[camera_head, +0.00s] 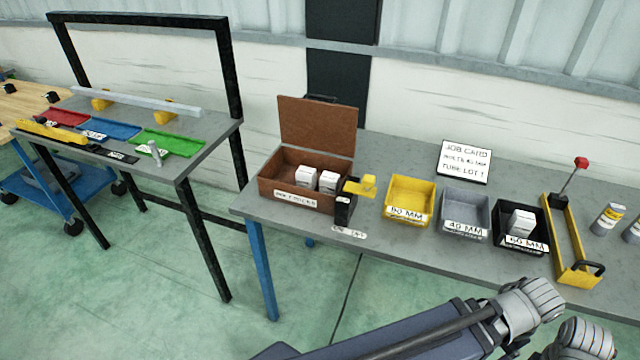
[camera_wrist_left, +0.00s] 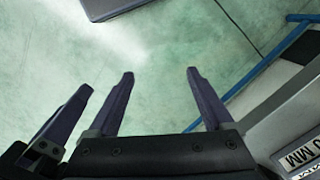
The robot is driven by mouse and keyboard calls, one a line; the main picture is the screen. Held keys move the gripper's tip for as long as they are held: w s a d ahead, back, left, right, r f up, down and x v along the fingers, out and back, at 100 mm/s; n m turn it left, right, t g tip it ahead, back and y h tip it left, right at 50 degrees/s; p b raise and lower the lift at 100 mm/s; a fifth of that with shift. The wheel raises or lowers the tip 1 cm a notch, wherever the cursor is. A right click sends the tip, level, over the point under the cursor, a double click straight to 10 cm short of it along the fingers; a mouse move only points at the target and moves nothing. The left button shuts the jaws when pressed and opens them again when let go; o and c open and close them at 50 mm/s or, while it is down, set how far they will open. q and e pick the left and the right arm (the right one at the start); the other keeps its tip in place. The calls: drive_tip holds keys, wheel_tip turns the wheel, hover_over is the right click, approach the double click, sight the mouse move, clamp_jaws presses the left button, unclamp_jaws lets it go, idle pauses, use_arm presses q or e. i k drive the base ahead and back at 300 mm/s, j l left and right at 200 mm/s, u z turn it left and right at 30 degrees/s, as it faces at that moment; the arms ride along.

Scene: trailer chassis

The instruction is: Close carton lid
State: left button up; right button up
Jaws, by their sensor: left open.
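A brown carton (camera_head: 264,187) stands on the grey bench, with white boxes (camera_head: 317,179) inside and a label on its front. Its brown lid (camera_head: 318,127) is open and stands roughly upright at the back edge. In the left wrist view my left gripper (camera_wrist_left: 160,74) has its dark fingers spread, with nothing between them, over the green floor. The carton is not visible in that view. In the head view one of my arms crosses the lower right, in front of the bench and well away from the carton; no fingertips show there.
A black and yellow device (camera_head: 345,206) stands at the carton's right front corner. Yellow (camera_head: 408,220), grey (camera_head: 464,233) and black (camera_head: 508,240) bins follow to the right, then a yellow frame with a red-knobbed lever (camera_head: 581,163). A job card (camera_head: 464,162) stands behind.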

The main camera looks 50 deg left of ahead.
sight(330, 128)
drive_tip(key=u, duration=2.3)
drive_tip(key=i+l, duration=0.1)
drive_tip(key=l, duration=0.6)
drive_tip(key=i, duration=0.05)
